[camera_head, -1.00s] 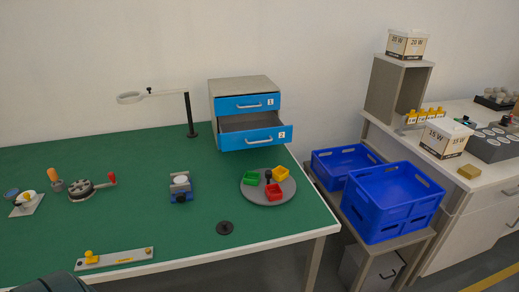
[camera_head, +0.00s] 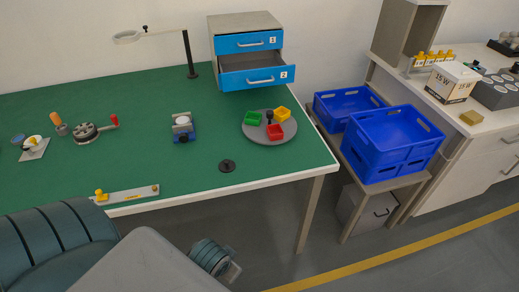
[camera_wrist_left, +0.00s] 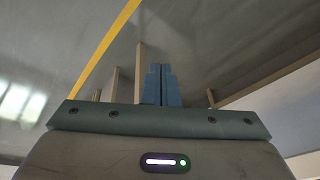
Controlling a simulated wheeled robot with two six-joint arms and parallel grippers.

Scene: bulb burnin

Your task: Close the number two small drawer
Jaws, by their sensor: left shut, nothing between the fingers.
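The small drawer cabinet (camera_head: 243,22) stands at the back of the green table, with two blue-fronted drawers. The number two drawer (camera_head: 259,78) is the lower one, marked 2, and is pulled out with its grey inside showing. The number one drawer (camera_head: 249,42) above it is shut. My left gripper (camera_wrist_left: 161,84) shows in the left wrist view, its blue fingers together and empty, with floor and table legs behind it. In the head view my arm is low at the left front, well apart from the cabinet. My right gripper is not in view.
A round grey tray (camera_head: 259,133) with coloured bins sits in front of the cabinet. A lamp (camera_head: 188,54) stands left of it. A small vise-like fixture (camera_head: 183,127) and a black disc (camera_head: 227,166) are on the table. Blue crates (camera_head: 392,145) stand to the right.

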